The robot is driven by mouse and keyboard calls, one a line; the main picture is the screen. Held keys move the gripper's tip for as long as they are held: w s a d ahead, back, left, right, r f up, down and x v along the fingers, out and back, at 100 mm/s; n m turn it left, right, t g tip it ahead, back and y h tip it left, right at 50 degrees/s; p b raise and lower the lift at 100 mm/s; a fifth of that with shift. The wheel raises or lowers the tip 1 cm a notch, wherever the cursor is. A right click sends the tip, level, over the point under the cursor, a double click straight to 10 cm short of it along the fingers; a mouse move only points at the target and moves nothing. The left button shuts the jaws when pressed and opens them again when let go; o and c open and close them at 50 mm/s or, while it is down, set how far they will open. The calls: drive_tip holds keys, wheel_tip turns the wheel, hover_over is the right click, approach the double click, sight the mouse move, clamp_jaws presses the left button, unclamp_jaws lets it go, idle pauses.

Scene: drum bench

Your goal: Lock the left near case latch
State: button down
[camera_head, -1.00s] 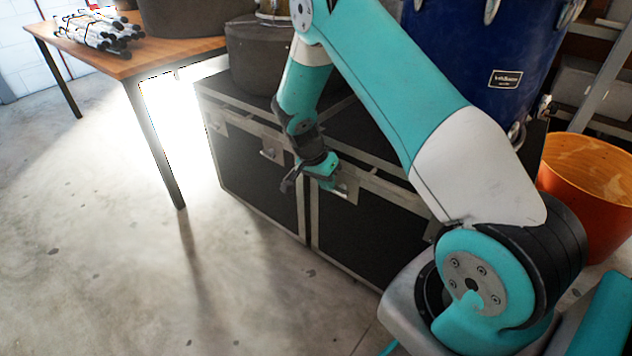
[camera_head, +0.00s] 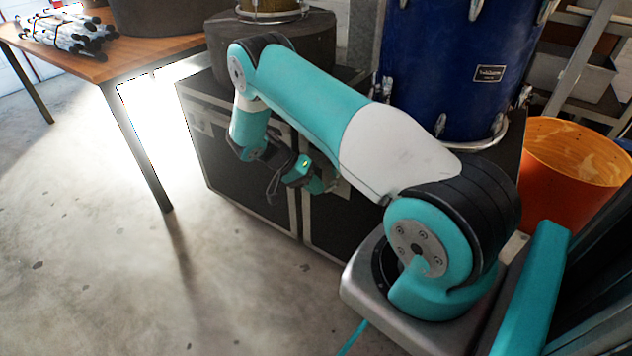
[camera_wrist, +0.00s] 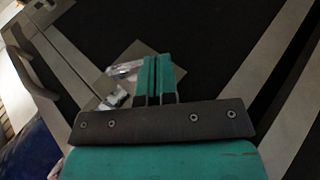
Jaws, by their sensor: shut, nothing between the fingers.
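A black case with metal edging (camera_head: 240,165) stands on the floor at left centre in the head view. One pale latch plate (camera_head: 203,123) shows near its upper left front edge; my arm covers other parts of that edge. In the wrist view my gripper (camera_wrist: 160,57) is shut and empty. A grey latch plate with a shiny catch (camera_wrist: 122,71) lies beyond and just left of the fingertips, partly hidden by them. I cannot tell whether it touches the fingers or is locked.
A second black case (camera_head: 335,225) adjoins on the right, partly behind my arm. A blue drum (camera_head: 450,80) and a dark round case (camera_head: 310,45) stand above. An orange drum shell (camera_head: 570,190) is at right, a wooden table (camera_head: 130,60) at left. Floor in front is clear.

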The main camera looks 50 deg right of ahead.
drive_tip(key=shift+s+d+f, duration=0.15)
drive_tip(key=shift+s+f, duration=0.05)
drive_tip(key=shift+f, duration=0.4)
drive_tip(key=shift+s+f, duration=0.15)
drive_tip(key=shift+f, duration=0.15)
drive_tip(key=shift+r, duration=0.15)
idle(1.2)
